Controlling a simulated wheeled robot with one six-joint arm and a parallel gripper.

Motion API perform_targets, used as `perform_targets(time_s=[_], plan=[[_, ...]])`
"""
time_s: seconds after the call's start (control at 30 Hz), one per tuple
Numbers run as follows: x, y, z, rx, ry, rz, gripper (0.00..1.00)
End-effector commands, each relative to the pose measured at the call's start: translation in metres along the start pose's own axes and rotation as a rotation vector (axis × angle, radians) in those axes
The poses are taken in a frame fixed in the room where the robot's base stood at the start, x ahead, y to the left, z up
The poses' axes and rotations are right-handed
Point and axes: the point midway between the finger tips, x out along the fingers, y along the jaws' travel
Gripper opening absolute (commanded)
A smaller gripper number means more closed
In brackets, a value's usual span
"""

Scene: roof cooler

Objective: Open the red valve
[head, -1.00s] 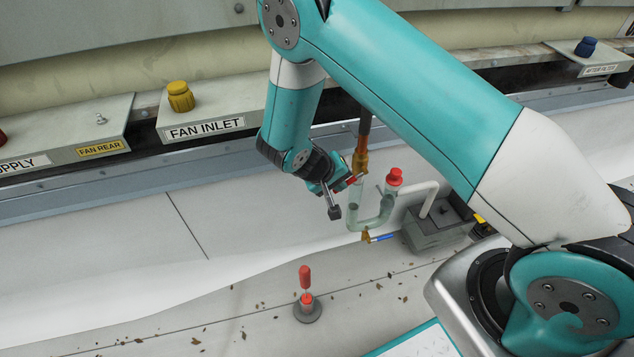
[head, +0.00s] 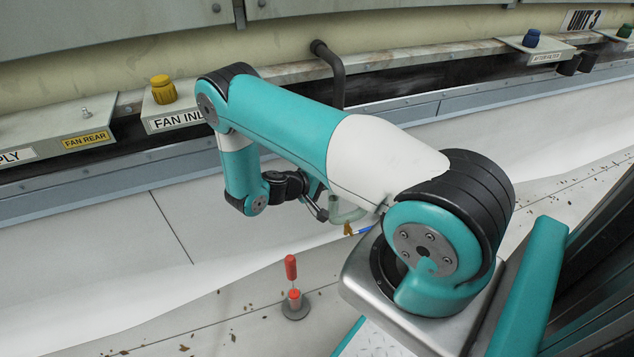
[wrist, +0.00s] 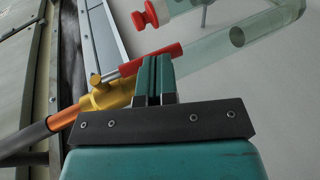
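The red valve lever (wrist: 165,54) lies aslant on a brass valve body (wrist: 100,97) in the wrist view, with an orange copper pipe running to the lower left. My gripper (wrist: 157,62) has its teal fingers close together with only a thin dark gap. The fingertips overlap the lower edge of the red lever in the picture, and the lever runs crosswise behind them. I cannot tell whether they touch. In the head view my gripper (head: 320,212) is low by the pale trap pipe (head: 345,212), and my arm hides the red lever.
A clear pipe (wrist: 270,28) and a red cap (wrist: 146,14) are beside the valve. A blue lever (head: 362,230) sits below it. A red-handled item (head: 291,268) stands on the floor in front. The dark pipe (head: 338,75) rises behind my arm. Floor to the left is open.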

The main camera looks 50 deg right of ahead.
Motion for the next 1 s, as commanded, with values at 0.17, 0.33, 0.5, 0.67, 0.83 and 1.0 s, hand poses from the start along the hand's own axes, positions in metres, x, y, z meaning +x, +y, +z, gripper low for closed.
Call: perform_targets(time_s=[0.17,0.33,0.5,0.67,0.83,1.0], plan=[[0.0059,-0.0008,0.0015,0.000,-0.002,-0.001,0.00],[0.0088,-0.0013,0.0021,0.000,-0.002,-0.001,0.00],[0.0105,-0.0014,0.0025,0.000,-0.003,-0.002,0.00],[0.0114,-0.0014,0.0029,0.000,-0.004,-0.002,0.00],[0.0119,-0.0015,0.0033,0.000,-0.006,-0.002,0.00],[0.0076,-0.0029,0.0042,-0.001,-0.007,-0.001,0.00]])
